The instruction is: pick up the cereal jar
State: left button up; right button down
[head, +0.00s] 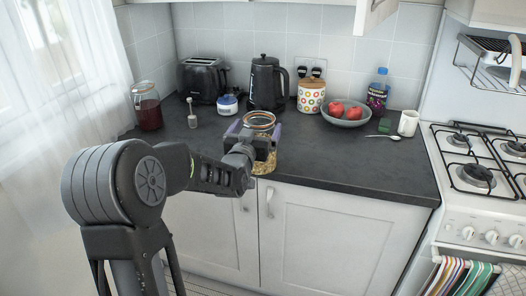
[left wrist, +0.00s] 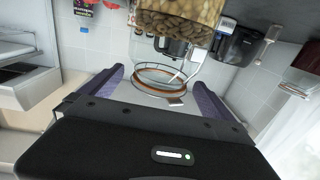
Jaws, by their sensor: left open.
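The cereal jar (head: 264,166) is clear glass with an orange-brown ring near its top and brown cereal inside. It stands near the front edge of the dark counter, partly hidden by my left gripper (head: 254,131). That gripper is open, with one purple-padded finger to each side of the jar's upper part. In the left wrist view the jar (left wrist: 178,22) appears upside down, its ringed top between the fingers of the gripper (left wrist: 159,78). I cannot tell whether either finger touches the glass. My right gripper is not in view.
A jar of red liquid (head: 149,112) stands at the left. A toaster (head: 202,79), kettle (head: 265,84), dotted canister (head: 311,96), fruit bowl (head: 345,116) and bottle (head: 377,95) line the back. A mug (head: 408,123) is near the hob (head: 480,165). The counter right of the jar is clear.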

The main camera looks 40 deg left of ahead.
pick_arm(q)
jog(key=x, duration=0.2)
jog(key=shift+w+a, duration=0.1)
jog(key=shift+w, duration=0.15)
jog(key=shift+c, duration=0.3)
jog(key=c, duration=1.8)
jog(key=shift+r, duration=0.2)
jog(key=shift+c, duration=0.4)
jog(key=shift+r, duration=0.1)
notch_tip(320, 180, up, 10)
jog(key=shift+f, duration=0.1)
